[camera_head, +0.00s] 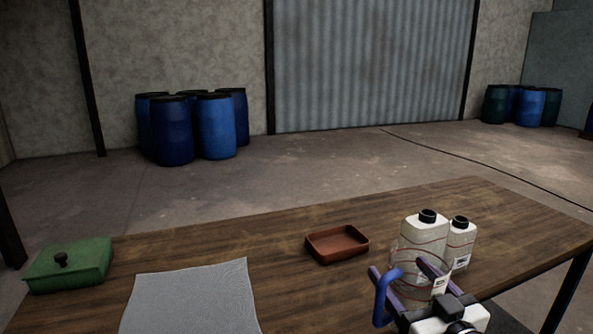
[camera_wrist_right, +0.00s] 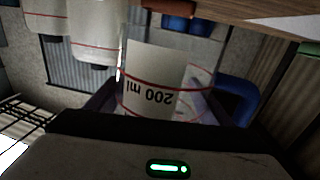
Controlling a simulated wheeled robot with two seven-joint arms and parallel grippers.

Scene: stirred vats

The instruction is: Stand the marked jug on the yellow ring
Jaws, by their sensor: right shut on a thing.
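The jug (camera_head: 412,284) is clear, with red lines and a blue handle on its left side in the head view. In the right wrist view the jug (camera_wrist_right: 152,82) appears upside down, with a red line and a "200 ml" mark. My right gripper (camera_head: 398,265) is shut on the jug, a finger on either side, near the table's front right. I cannot tell whether the jug's base touches the table. The yellow ring is not visible in either view. My left gripper is not in view.
Two white bottles with black caps, a larger one (camera_head: 425,231) and a smaller one (camera_head: 461,240), stand close behind the jug. A red-brown tray (camera_head: 338,258), grey sheet (camera_head: 192,298) and green lidded box (camera_head: 70,268) lie leftward on the wooden table (camera_head: 215,230). Barrels stand far back.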

